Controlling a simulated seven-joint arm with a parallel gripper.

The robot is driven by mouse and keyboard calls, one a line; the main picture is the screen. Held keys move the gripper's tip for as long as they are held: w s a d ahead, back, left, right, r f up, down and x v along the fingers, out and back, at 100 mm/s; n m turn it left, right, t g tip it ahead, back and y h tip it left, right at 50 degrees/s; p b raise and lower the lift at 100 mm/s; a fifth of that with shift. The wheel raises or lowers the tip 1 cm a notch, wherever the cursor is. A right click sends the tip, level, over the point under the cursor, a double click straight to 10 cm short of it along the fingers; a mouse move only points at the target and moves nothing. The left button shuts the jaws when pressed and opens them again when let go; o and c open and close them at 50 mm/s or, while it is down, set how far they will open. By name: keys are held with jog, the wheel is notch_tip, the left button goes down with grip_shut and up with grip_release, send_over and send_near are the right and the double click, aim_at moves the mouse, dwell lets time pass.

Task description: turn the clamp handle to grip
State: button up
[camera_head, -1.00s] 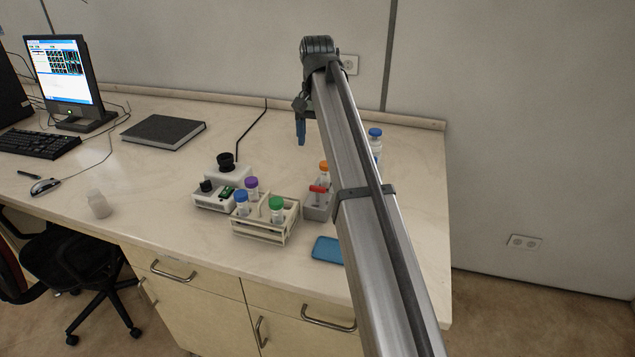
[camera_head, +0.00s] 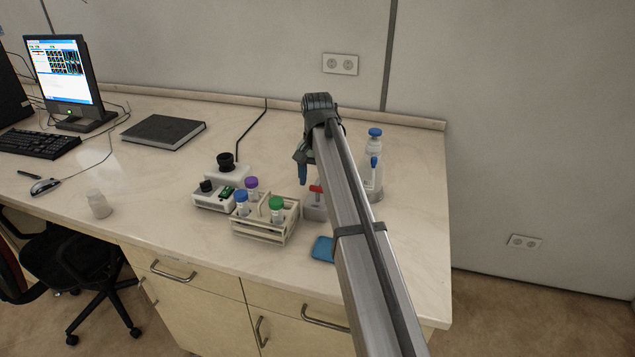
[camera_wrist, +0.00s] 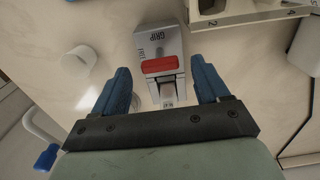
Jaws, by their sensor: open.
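The clamp is a small grey block (camera_head: 313,211) with a red handle (camera_head: 316,188), beside the tube rack and partly behind my arm. The red handle (camera_wrist: 160,65) lies crosswise below these labels. My gripper (camera_wrist: 160,66) is open, with one blue finger on each side of the handle and a visible gap on both sides. In the head view my gripper (camera_head: 303,174) is just above the clamp.
The tube rack (camera_head: 262,234) with capped tubes stands left of the clamp; its edge (camera_wrist: 250,16) shows at the wrist view's top right. A wash bottle (camera_head: 374,165) stands behind my arm at right. A blue pad (camera_head: 322,249) lies in front. The desk's left middle is mostly clear.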

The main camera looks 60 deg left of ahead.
jog(key=shift+f, duration=0.65)
jog(key=c, duration=1.1)
